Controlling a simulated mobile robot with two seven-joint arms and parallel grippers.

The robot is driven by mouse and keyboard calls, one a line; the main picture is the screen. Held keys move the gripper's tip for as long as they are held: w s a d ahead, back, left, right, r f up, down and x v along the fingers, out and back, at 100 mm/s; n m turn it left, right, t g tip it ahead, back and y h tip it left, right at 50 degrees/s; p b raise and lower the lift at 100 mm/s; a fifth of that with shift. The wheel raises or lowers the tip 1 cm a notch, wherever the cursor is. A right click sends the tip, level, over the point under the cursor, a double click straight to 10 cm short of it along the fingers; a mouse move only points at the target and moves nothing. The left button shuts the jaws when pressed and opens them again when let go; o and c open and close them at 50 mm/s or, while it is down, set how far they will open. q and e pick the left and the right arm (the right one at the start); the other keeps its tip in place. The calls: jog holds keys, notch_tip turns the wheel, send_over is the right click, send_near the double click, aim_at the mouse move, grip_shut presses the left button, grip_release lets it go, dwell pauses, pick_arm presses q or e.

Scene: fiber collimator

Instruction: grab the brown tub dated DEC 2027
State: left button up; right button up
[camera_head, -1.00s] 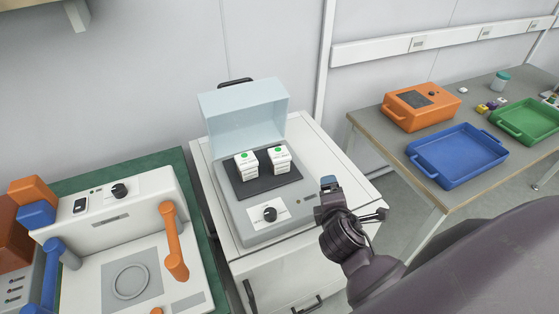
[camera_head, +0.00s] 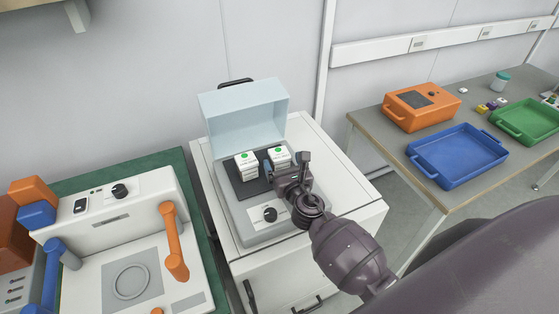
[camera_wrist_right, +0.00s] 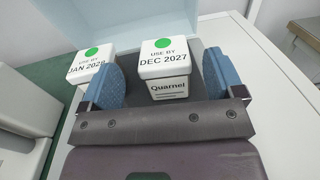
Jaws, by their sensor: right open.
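The tub labelled "USE BY DEC 2027" (camera_wrist_right: 164,58) is white, not brown, with a green dot on its lid and "Quarnel" on its front. In the head view it is the right tub (camera_head: 279,153) on the dark mat, its lower part hidden by my gripper. My right gripper (camera_wrist_right: 160,82) is open, its blue fingers on either side of this tub's front, with no visible grip. In the head view the right gripper (camera_head: 284,172) is over the mat's right side. A similar tub marked JAN (camera_wrist_right: 92,62), its year partly hidden, stands to the left, close to the left finger.
The tubs stand in a grey case (camera_head: 240,222) with a raised pale-blue lid (camera_head: 245,105) behind them. The case sits on a white cabinet (camera_head: 345,200). A blue tray (camera_head: 428,172) and an orange box (camera_head: 398,117) are on the right table.

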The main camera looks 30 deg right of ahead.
aim_at(278, 151)
jog(key=shift+w+d+f+b, duration=0.1)
jog(key=shift+w+d, duration=0.1)
jog(key=shift+w, duration=0.7)
jog(key=shift+w+d+f+b, duration=0.1)
jog(key=shift+w+d, duration=0.05)
jog(key=shift+w, duration=0.75)
jog(key=shift+w+d+f+b, duration=0.1)
jog(key=shift+w+d, duration=0.1)
jog(key=shift+w, duration=0.7)
jog(key=c, duration=1.1)
jog(key=shift+o, duration=0.2)
